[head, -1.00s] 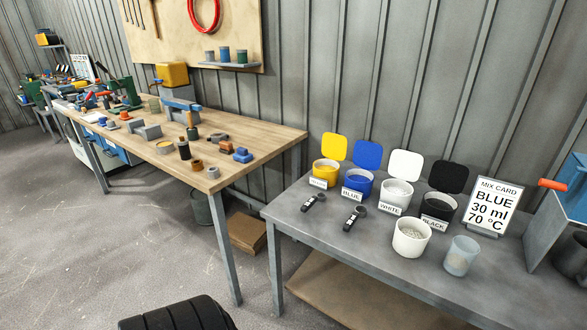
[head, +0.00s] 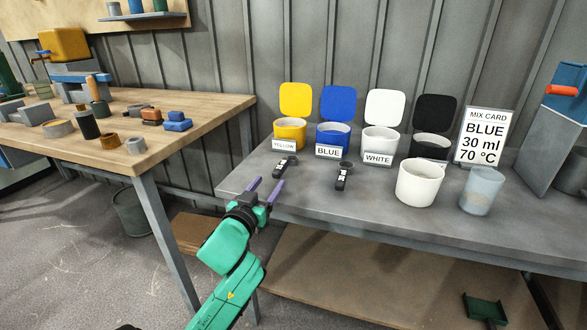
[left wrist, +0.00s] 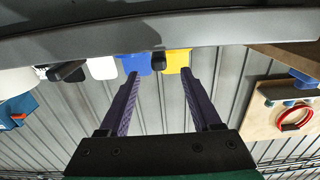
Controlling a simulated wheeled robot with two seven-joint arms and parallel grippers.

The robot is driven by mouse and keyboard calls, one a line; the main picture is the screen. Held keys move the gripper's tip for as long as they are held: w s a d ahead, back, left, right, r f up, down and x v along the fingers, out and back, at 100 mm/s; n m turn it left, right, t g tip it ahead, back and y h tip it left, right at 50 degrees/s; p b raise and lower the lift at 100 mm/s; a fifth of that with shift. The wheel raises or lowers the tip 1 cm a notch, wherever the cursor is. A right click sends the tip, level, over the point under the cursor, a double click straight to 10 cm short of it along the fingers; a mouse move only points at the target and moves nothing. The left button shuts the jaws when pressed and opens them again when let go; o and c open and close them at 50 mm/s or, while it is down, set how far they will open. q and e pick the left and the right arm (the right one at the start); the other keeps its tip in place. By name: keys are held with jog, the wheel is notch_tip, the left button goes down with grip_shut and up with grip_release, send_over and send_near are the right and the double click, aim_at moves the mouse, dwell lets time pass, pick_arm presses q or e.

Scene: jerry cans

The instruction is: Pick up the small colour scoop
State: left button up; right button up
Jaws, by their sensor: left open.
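Two dark scoops with pale marks on their handles lie on the grey table (head: 310,192). The left scoop (head: 284,166) is in front of the yellow tub, and the right scoop (head: 343,177) is in front of the blue and white tubs. I cannot tell for sure which is smaller. My left gripper (head: 266,186) is open and empty at the table's front left edge, just short of the left scoop. In the left wrist view, a dark scoop end (left wrist: 158,60) shows beyond the open fingers (left wrist: 160,75). My right gripper is not in view.
Behind the scoops stand yellow (head: 290,132), blue (head: 333,134), white (head: 380,140) and black (head: 431,146) tubs. A white cup (head: 420,183), a translucent cup (head: 481,191) and a mix card (head: 484,136) are right. A wooden bench (head: 205,112) stands left.

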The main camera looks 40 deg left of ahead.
aim_at(283, 162)
pick_arm(q)
jog(key=x, duration=0.5)
jog(key=b+x, duration=0.1)
jog(key=x, duration=0.5)
jog(key=shift+w+r, duration=0.1)
jog(key=shift+r, duration=0.1)
grip_shut()
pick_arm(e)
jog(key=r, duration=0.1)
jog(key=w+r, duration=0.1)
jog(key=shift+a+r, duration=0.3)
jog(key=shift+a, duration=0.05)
